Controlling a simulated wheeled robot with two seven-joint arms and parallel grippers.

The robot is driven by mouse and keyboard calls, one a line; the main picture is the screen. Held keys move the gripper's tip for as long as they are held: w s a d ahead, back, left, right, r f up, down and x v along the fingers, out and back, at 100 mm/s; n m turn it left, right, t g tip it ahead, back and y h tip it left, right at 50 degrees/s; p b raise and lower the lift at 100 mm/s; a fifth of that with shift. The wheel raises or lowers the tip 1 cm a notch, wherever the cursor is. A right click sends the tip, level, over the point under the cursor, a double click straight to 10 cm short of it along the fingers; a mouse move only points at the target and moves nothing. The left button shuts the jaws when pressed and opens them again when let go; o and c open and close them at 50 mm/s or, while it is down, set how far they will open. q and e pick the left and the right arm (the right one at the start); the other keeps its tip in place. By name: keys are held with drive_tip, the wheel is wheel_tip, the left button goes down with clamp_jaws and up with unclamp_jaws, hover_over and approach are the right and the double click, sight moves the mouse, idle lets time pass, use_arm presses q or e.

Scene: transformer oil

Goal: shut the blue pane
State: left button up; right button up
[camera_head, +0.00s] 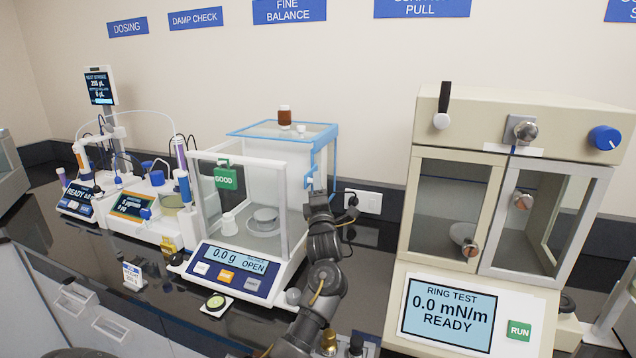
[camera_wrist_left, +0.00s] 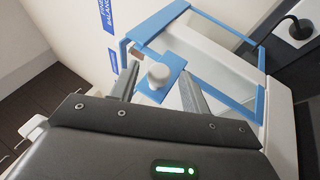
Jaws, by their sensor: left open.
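The fine balance (camera_head: 240,262) stands mid-bench with a clear draft shield, and its display reads 0.0 g and OPEN. The blue-framed pane (camera_head: 336,150) is at its back right, extending behind the front glass. A blue tab with a pale round knob (camera_wrist_left: 158,75) is on the pane in the left wrist view. My left gripper (camera_head: 316,192) is at the balance's right side by the blue tab. In the left wrist view its open fingers (camera_wrist_left: 157,88) lie on either side of the tab and knob; contact cannot be told. My right gripper is not seen.
A white cup (camera_head: 229,224) and a pan (camera_head: 264,218) are inside the balance. The ring test cabinet (camera_head: 470,300) stands to the right. A wall socket (camera_head: 362,199) with a plug is behind my left arm.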

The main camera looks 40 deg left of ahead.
use_arm(q)
drive_tip(key=shift+x, duration=1.25)
drive_tip(key=shift+c, duration=0.5)
clamp_jaws()
